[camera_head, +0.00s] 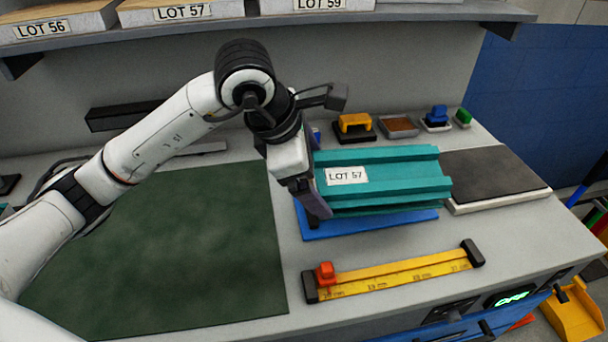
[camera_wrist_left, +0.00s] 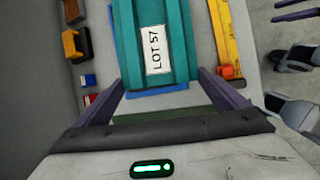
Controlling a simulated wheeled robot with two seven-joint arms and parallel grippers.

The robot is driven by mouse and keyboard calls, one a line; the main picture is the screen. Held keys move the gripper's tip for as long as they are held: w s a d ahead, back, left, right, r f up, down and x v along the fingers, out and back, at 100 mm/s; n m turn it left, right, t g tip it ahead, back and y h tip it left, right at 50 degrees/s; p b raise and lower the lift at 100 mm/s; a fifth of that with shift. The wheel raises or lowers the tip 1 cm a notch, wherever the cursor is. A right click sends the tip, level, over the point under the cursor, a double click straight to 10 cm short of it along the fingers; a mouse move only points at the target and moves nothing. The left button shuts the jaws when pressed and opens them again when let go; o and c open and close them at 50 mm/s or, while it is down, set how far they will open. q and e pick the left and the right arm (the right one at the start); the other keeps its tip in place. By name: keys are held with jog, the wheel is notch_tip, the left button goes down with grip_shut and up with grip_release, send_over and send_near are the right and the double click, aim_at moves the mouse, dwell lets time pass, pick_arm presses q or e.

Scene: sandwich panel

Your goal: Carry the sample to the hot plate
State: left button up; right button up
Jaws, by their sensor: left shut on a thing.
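The sample is a teal ribbed panel (camera_head: 400,178) with a white LOT 57 label. My left gripper (camera_head: 312,188) is shut on its left end, with a finger at each side in the left wrist view (camera_wrist_left: 165,92). The panel (camera_wrist_left: 182,45) lies level over a blue pad (camera_head: 385,226); whether it touches the pad is hard to tell. The hot plate (camera_head: 495,172), a dark slab on a pale base, is just right of the panel, its top bare. The panel's right end comes close to its left edge. My right gripper does not show.
A yellow ruler with a red slider (camera_head: 395,275) lies in front of the pad. A green mat (camera_head: 170,245) covers the left bench. Small coloured blocks, including a yellow one (camera_head: 354,123), stand behind the panel. A shelf (camera_head: 400,14) with LOT boxes hangs above. A green display (camera_head: 512,297) reads OFF.

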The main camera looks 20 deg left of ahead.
aim_at(412, 147)
pick_arm(q)
jog(key=shift+w+d+r, duration=0.1)
jog(key=shift+w+d, duration=1.85)
jog(key=shift+w, duration=0.1)
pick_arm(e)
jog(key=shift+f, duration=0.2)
pick_arm(q)
jog(key=shift+w+d+b, duration=0.45)
jog(key=shift+w+d, duration=4.7)
jog(key=shift+w, duration=0.15)
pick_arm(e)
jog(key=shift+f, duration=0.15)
